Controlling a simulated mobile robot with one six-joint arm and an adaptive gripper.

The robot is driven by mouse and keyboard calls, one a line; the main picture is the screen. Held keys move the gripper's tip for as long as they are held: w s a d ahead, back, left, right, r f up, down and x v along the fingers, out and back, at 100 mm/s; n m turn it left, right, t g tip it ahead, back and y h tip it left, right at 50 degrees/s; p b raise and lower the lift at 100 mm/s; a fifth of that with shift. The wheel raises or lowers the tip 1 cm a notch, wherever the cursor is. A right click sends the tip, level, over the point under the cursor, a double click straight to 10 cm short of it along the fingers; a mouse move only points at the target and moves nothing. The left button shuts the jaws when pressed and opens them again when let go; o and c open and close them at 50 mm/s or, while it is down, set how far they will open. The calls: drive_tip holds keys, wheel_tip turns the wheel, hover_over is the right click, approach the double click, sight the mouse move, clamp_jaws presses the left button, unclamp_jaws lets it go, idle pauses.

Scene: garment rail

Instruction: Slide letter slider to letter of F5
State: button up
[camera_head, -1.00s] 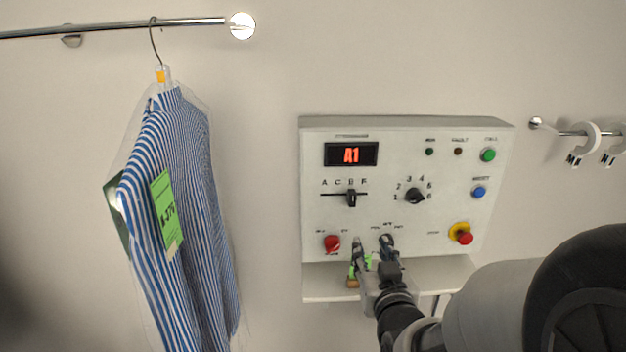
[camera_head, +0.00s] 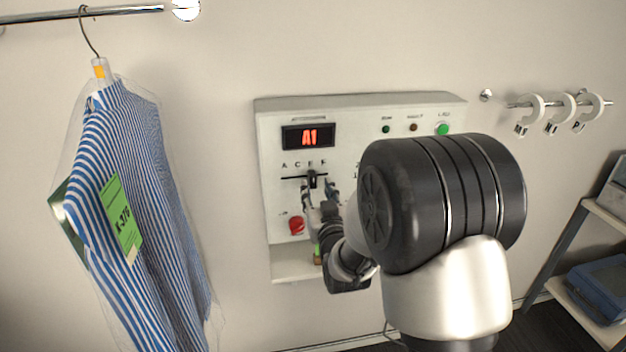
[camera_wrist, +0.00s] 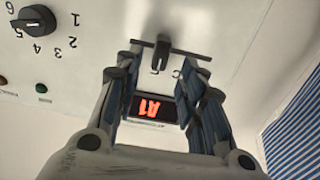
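The letter slider has a black knob (camera_head: 312,177) on a horizontal slot in the white panel (camera_head: 267,150). The knob stands under the third printed letter, left of F. The red display (camera_head: 308,136) reads A1. My gripper (camera_head: 317,193) is open just below the slider in the head view, partly hidden by my arm. In the wrist view the panel is upside down. There my open gripper (camera_wrist: 168,62) has one finger on each side of the slider knob (camera_wrist: 161,48), with gaps visible. I cannot tell how close the tips are to the panel.
A red knob (camera_head: 296,225) sits low on the panel. The numbered dial (camera_wrist: 34,21) shows beside the slider in the wrist view. A striped shirt (camera_head: 110,190) hangs at left. Hooks (camera_head: 552,112) and a shelf (camera_head: 590,240) are at right. My arm hides the panel's right part.

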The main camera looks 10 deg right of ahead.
sight(314, 181)
drive_tip(key=w, duration=0.6)
drive_tip(key=shift+c, duration=0.2)
clamp_jaws()
drive_tip(key=shift+d, duration=0.1)
idle(0.4)
